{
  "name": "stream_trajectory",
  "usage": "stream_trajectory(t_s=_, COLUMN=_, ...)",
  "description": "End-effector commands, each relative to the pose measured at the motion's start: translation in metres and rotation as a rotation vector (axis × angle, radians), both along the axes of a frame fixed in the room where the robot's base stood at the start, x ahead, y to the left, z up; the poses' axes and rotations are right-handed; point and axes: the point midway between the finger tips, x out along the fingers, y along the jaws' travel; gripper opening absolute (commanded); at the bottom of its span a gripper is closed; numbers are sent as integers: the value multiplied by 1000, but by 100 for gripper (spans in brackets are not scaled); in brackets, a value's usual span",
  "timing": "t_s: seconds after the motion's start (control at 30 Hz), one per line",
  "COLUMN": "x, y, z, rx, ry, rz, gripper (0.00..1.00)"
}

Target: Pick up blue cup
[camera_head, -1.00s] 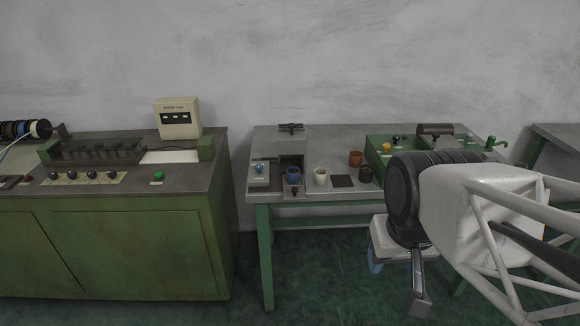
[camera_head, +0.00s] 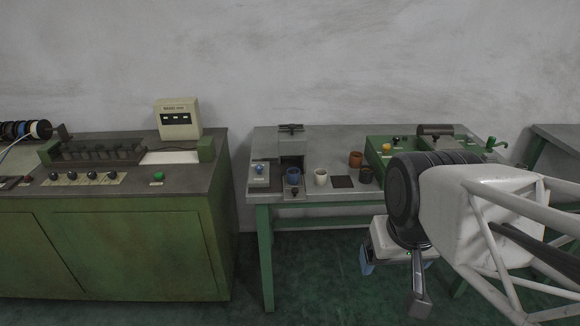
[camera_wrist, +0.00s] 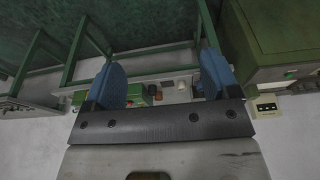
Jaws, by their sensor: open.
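The blue cup (camera_head: 293,176) stands upright on the left part of the grey table (camera_head: 330,190), in front of a small grey machine. A white cup (camera_head: 320,177) stands just to its right. Two more cups, a brown one (camera_head: 355,158) and a dark one (camera_head: 366,175), stand farther right. My gripper (camera_wrist: 162,62) is open, with its two blue fingers apart and nothing between them. In the head view it hangs to the right of the blue cup, mostly hidden by my arm.
A dark square plate (camera_head: 342,182) lies right of the white cup. A green machine (camera_head: 410,152) fills the table's right side. A large green cabinet (camera_head: 130,250) stands to the left.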

Motion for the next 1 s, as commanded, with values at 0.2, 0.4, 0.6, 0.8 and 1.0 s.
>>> stream_trajectory(t_s=0.2, x=0, y=0, z=0, rx=0, ry=0, rz=0, gripper=81)
stream_trajectory(t_s=0.4, x=6, y=4, z=0, rx=25, ry=5, rz=-16, gripper=81)
stream_trajectory(t_s=0.6, x=28, y=18, z=-2, rx=127, ry=27, rz=-85, gripper=81)
stream_trajectory(t_s=0.8, x=69, y=42, z=-4, rx=296, ry=66, rz=-213, gripper=81)
stream_trajectory(t_s=1.0, x=118, y=66, z=-7, rx=483, ry=113, rz=-371, gripper=81)
